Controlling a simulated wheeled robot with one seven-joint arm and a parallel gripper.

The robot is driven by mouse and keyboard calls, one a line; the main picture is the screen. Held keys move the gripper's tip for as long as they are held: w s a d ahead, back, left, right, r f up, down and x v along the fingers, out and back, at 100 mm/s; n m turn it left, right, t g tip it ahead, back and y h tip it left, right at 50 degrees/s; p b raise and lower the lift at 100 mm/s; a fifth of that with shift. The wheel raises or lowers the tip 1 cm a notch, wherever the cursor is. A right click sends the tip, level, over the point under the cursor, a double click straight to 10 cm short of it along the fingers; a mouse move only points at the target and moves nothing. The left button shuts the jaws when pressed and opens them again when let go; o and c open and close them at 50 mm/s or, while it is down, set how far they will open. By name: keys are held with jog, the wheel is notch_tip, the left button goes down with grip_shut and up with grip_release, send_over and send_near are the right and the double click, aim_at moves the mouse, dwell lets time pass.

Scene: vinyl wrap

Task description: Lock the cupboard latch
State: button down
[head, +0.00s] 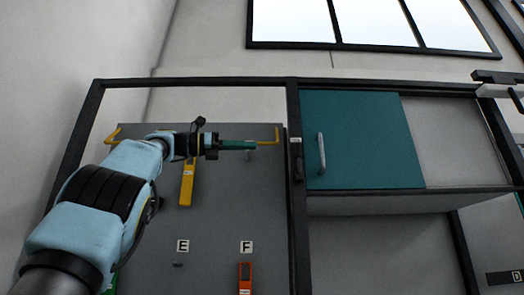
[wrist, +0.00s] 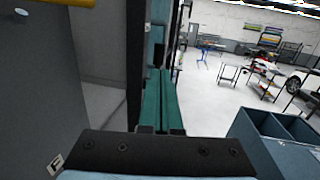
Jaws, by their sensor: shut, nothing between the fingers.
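The cupboard has a teal sliding door (head: 365,145) with a pale vertical handle (head: 321,153), on the right of a dark upright post in the head view. A small dark fitting that looks like the latch (head: 298,165) sits on this post, beside the door's left edge; I cannot tell its setting. My gripper (head: 254,145) has green fingers pointing right, left of the post and apart from the latch. In the wrist view my gripper (wrist: 160,72) shows its fingers together and empty, pointing along the dark post. The latch cannot be made out clearly there.
A grey panel (head: 225,215) stands behind my arm, with a yellow tool (head: 187,185), yellow hooks and an orange tool (head: 245,275). The cupboard's right part is an open grey area. In the wrist view, blue bins (wrist: 275,145) stand at lower right before an open workshop.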

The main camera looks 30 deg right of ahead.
jog(key=shift+v, duration=1.25)
jog(key=shift+r, duration=0.1)
